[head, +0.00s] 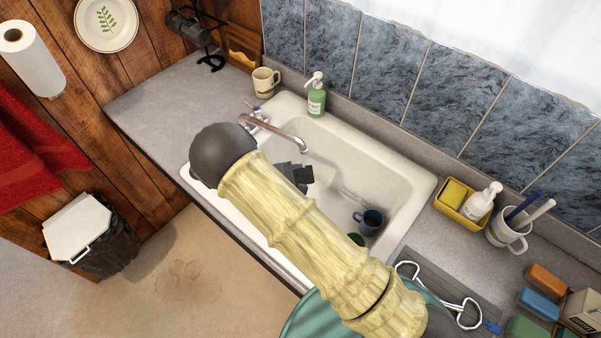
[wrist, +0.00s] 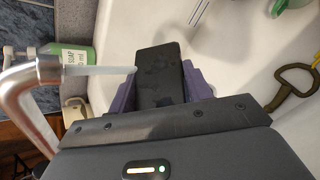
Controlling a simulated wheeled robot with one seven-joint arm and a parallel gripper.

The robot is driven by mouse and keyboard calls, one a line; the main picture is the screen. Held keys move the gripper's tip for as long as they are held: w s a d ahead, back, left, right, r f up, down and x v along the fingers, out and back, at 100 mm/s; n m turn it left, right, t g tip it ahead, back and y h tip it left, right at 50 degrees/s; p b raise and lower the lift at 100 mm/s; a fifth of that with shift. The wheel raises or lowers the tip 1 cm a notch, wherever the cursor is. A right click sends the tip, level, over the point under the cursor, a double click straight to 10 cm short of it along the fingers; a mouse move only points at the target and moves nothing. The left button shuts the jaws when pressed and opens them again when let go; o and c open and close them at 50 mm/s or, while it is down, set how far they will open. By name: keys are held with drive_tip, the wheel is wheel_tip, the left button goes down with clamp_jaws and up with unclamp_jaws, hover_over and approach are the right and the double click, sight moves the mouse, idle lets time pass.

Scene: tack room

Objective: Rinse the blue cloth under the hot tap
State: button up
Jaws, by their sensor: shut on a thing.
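My gripper (head: 303,176) is low over the sink, just below the end of the tap spout (head: 288,139). In the wrist view my gripper (wrist: 160,62) is shut, with blue-violet cloth (wrist: 197,84) showing on both sides of a dark finger. The cloth cannot be made out in the head view. The metal tap (wrist: 32,82) is at the left of the wrist view, and a pale stream of water (wrist: 105,70) runs from it to the gripper. A tap handle with a blue mark (head: 256,108) shows behind the spout; the hot handle cannot be told apart.
The white sink (head: 395,165) holds a dark blue mug (head: 369,221). A green soap bottle (head: 316,102) and a beige mug (head: 265,81) stand behind the tap. A yellow caddy (head: 447,207) and a mug with brushes (head: 505,236) stand right of the sink. The left counter (head: 165,100) is mostly clear.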

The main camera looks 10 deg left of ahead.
drive_tip(key=shift+w+d+b, duration=0.45)
drive_tip(key=shift+w+b, duration=0.05)
drive_tip(key=shift+w, duration=0.3)
idle(0.6)
drive_tip(key=shift+s+d+f+b, duration=0.1)
drive_tip(key=shift+s+b, duration=0.25)
drive_tip(key=shift+s, duration=0.2)
drive_tip(key=s+d+b, duration=0.2)
drive_tip(key=s+b, duration=0.2)
drive_tip(key=s, duration=0.4)
drive_tip(key=shift+s+d, duration=0.15)
drive_tip(key=shift+s, duration=0.15)
